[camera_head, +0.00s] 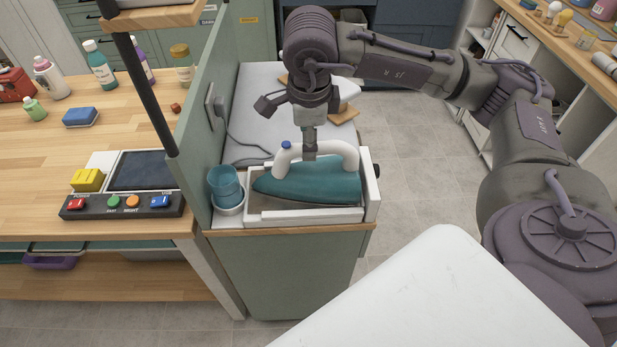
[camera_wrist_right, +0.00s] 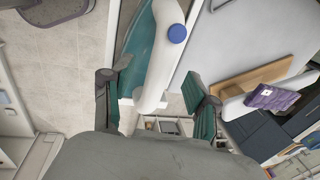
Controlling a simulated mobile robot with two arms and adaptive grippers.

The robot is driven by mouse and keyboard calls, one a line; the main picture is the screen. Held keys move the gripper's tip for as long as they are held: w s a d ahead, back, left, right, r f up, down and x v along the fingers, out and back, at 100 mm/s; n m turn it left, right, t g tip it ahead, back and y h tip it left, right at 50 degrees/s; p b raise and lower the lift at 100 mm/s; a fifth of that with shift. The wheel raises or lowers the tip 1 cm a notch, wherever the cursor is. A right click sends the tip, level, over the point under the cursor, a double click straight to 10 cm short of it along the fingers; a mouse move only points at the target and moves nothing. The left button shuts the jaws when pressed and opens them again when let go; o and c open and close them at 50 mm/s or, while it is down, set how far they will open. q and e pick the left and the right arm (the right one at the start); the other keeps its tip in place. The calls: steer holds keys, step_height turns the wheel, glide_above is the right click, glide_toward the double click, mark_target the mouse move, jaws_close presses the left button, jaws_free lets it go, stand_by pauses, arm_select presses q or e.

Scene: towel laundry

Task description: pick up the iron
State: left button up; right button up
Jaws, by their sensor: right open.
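The iron has a teal body (camera_head: 310,183) and a white handle (camera_head: 345,150) with a blue knob. It rests in a shallow white tray (camera_head: 305,215) on the end of a narrow counter. My right gripper (camera_head: 309,150) points down at the handle from above. In the right wrist view the gripper (camera_wrist_right: 148,82) is open, with the white handle (camera_wrist_right: 160,60) between its two teal-padded fingers and a gap on each side. The iron's teal body shows behind the left finger. My left gripper is in neither view.
A green partition (camera_head: 215,90) stands left of the iron, with a socket and cord. A blue cup (camera_head: 225,185) in a white bowl sits close beside the tray. Wooden boards (camera_head: 342,115) lie behind. A control panel (camera_head: 120,205) and bottles occupy the left table.

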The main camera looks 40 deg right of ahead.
steer(key=p, duration=0.1)
glide_above(303, 167)
steer(key=f, duration=0.4)
steer(key=shift+s+d+f, duration=0.15)
steer(key=shift+s+d, duration=0.2)
steer(key=shift+d, duration=0.05)
jaws_close()
steer(key=shift+w, duration=0.1)
